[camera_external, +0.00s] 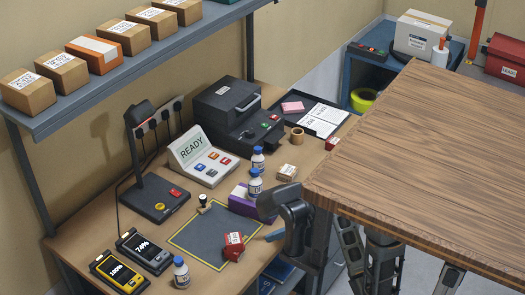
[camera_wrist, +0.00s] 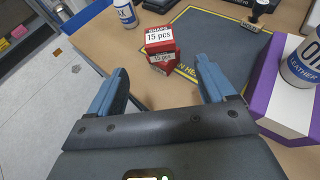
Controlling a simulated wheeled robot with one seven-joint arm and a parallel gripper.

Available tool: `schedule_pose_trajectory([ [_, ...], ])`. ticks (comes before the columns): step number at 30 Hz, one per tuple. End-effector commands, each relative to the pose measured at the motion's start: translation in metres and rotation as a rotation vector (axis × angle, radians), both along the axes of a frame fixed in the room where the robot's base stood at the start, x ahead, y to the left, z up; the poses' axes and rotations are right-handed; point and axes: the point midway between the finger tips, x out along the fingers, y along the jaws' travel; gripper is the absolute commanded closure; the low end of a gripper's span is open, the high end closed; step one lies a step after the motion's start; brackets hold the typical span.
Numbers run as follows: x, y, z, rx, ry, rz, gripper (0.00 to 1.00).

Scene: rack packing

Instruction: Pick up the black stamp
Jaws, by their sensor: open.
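The black stamp (camera_external: 203,203) stands upright near the back left edge of the dark mat (camera_external: 210,232), with a dark knob handle and a pale part below it. My gripper (camera_external: 270,237) is at the mat's right side, over the bench's front edge. In the wrist view my gripper (camera_wrist: 161,68) has its two blue fingers apart with nothing held between them. The stamp is beyond and to the right of the fingers.
Red boxes (camera_wrist: 160,42) stand on the mat's front corner, just past the fingers. A purple and white box (camera_external: 240,198) and bottles (camera_external: 255,184) are to the right of the stamp. Another bottle (camera_external: 181,272) stands at left. A wooden tabletop (camera_external: 430,150) lies right of my arm.

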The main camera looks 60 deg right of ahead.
Motion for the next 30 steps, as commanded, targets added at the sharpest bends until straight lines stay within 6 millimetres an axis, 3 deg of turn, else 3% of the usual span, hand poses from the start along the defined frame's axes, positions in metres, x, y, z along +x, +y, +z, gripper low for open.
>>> schedule_pose_trajectory([
  [9,0.000,0.000,0.000,0.000,0.000,0.000,0.18],
  [16,0.000,0.000,0.000,0.000,0.000,0.000,0.40],
  [23,0.000,0.000,0.000,-0.004,-0.002,0.001,0.41],
  [26,0.008,-0.002,-0.006,-0.056,-0.030,0.010,0.41],
  [30,0.039,-0.010,-0.021,-0.293,-0.159,0.056,0.41],
])
